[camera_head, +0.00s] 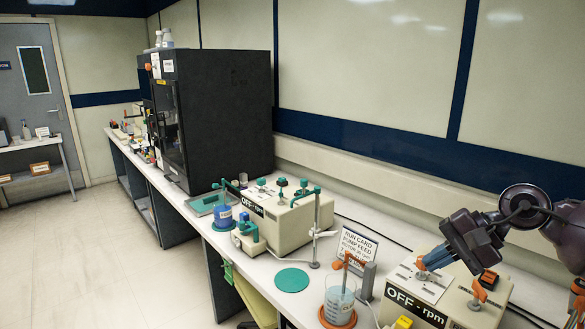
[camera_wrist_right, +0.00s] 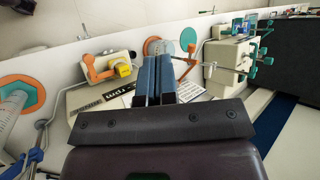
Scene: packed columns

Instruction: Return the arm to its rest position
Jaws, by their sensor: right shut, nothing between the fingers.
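My right arm reaches in from the right edge of the head view. Its gripper (camera_head: 424,263) has blue fingers and points down and to the left, over the beige pump unit (camera_head: 452,290) marked "OFF - rpm". In the wrist view the two blue fingers (camera_wrist_right: 156,62) lie side by side, shut, with nothing between them. Whether the fingertips touch the pump unit cannot be told. My left gripper is in neither view.
A sign card (camera_head: 355,248) and a beaker on an orange disc (camera_head: 339,300) stand left of the gripper. A teal disc (camera_head: 292,280) lies on the bench. A second pump (camera_head: 285,215) and a large black cabinet (camera_head: 222,115) stand further back. The floor (camera_head: 110,265) is clear.

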